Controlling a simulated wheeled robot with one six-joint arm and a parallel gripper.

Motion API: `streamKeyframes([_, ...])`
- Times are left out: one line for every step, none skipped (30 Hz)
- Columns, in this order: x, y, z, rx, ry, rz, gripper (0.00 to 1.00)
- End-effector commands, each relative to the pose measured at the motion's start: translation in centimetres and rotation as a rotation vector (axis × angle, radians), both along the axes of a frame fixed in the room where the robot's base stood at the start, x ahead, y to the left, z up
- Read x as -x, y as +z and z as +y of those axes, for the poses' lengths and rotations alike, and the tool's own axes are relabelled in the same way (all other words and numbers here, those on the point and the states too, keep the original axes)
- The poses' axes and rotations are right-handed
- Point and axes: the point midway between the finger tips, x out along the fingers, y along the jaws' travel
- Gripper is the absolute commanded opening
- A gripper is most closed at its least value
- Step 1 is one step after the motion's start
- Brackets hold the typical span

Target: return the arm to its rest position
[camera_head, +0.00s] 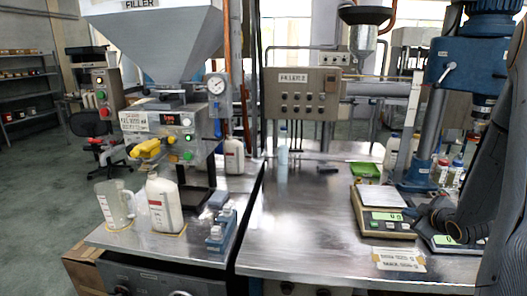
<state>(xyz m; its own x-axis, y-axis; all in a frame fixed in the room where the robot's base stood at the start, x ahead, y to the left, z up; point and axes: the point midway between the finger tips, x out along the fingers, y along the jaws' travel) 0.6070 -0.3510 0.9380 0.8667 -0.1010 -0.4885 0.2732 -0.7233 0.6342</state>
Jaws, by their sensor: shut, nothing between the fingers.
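My arm (503,150) comes down the right edge of the head view, dark grey and folded. My gripper (412,213) is at its lower left end, shut and empty, in front of and over the right-hand steel table (310,235). It appears close to the digital scale (386,225) with a green pad, but whether they touch is unclear. The fingers are small and dark, partly merged with the wrist.
The filler machine (160,40) stands at left, with a white bottle (163,203) and a clear jug (114,204) on its bench. A blue drill-like machine (470,65) stands behind my arm. A second scale (455,243) is partly hidden. The table's middle is clear.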

Motion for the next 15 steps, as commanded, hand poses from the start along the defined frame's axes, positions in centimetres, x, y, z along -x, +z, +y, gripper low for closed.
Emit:
streamKeyframes([-0.5, 0.9, 2.4, -0.025, -0.02, 0.042, 0.0])
streamKeyframes([-0.5, 1.1, 3.7, -0.046, -0.045, 0.076, 0.0])
streamKeyframes([-0.2, 1.4, 5.7, -0.076, -0.078, 0.123, 0.0])
streamKeyframes([0.1, 1.6, 7.2, -0.102, -0.107, 0.16, 0.0])
streamKeyframes([0.6, 1.8, 8.7, -0.126, -0.136, 0.198, 0.0])
streamKeyframes([1.4, 2.0, 10.9, -0.161, -0.173, 0.247, 0.0])
streamKeyframes([2.2, 2.2, 12.5, -0.187, -0.202, 0.284, 0.0])
streamKeyframes([3.1, 2.3, 14.2, -0.213, -0.231, 0.322, 0.0])
streamKeyframes([4.5, 2.6, 16.4, -0.247, -0.271, 0.372, 0.0])
streamKeyframes([5.6, 2.7, 18.1, -0.274, -0.299, 0.41, 0.0])
streamKeyframes([6.9, 2.8, 19.8, -0.299, -0.327, 0.448, 0.0])
streamKeyframes([8.7, 3.0, 21.9, -0.332, -0.364, 0.499, 0.0])
streamKeyframes([10.0, 3.1, 23.4, -0.352, -0.389, 0.534, 0.0])
streamKeyframes([11.4, 3.2, 24.9, -0.374, -0.413, 0.571, 0.0])
streamKeyframes([13.3, 3.3, 26.8, -0.4, -0.44, 0.618, 0.0])
